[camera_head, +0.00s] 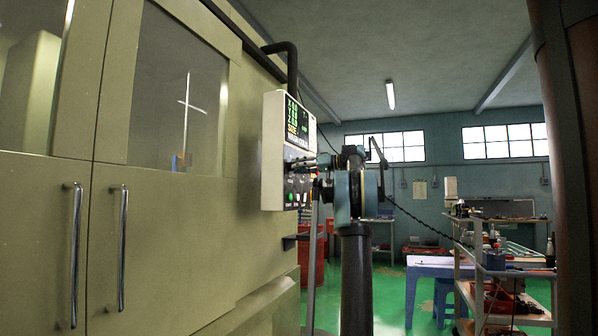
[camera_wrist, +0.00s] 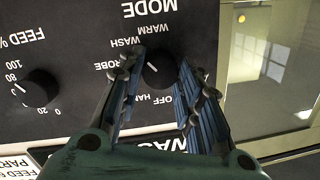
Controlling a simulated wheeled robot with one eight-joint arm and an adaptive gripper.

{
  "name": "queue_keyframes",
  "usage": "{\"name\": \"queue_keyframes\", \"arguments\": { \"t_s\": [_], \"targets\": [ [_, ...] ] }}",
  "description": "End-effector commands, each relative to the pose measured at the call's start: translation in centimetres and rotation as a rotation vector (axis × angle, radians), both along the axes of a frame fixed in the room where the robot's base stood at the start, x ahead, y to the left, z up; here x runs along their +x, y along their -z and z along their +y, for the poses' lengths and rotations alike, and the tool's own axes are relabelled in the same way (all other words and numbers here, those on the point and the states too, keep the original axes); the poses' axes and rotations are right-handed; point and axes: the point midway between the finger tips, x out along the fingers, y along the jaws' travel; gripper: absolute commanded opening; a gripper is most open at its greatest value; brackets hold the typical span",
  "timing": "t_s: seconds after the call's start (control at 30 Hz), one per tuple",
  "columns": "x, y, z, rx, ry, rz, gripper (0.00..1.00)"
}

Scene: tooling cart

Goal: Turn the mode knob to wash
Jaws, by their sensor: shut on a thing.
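The black round mode knob (camera_wrist: 160,75) is on the dark control panel in the wrist view, which shows the panel upside down. Its labels around it read HAND, OFF, PROBE, WASH and WARM. A small white mark on the knob points to the upper left in the picture, roughly toward WASH (camera_wrist: 127,41); the exact setting is hard to tell. My gripper (camera_wrist: 163,82) is shut on the knob, one blue finger on each side. In the head view my gripper (camera_head: 313,164) is at the face of the control box (camera_head: 273,150). The knob is hidden there.
A second knob, FEED % (camera_wrist: 37,87), sits left of the mode knob with clear panel between. In the head view the pale machine doors (camera_head: 150,240) with upright handles stand left.

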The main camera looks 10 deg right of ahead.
Motion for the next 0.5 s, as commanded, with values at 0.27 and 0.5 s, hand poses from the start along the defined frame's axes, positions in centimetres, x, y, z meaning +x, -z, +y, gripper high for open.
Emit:
{"name": "queue_keyframes", "arguments": {
  "t_s": [0.27,0.5],
  "targets": [
    [0.08,0.14,-0.09,-0.004,0.002,-0.001,0.09],
    [0.04,0.09,-0.06,-0.002,0.001,-0.001,0.53]
  ]
}}
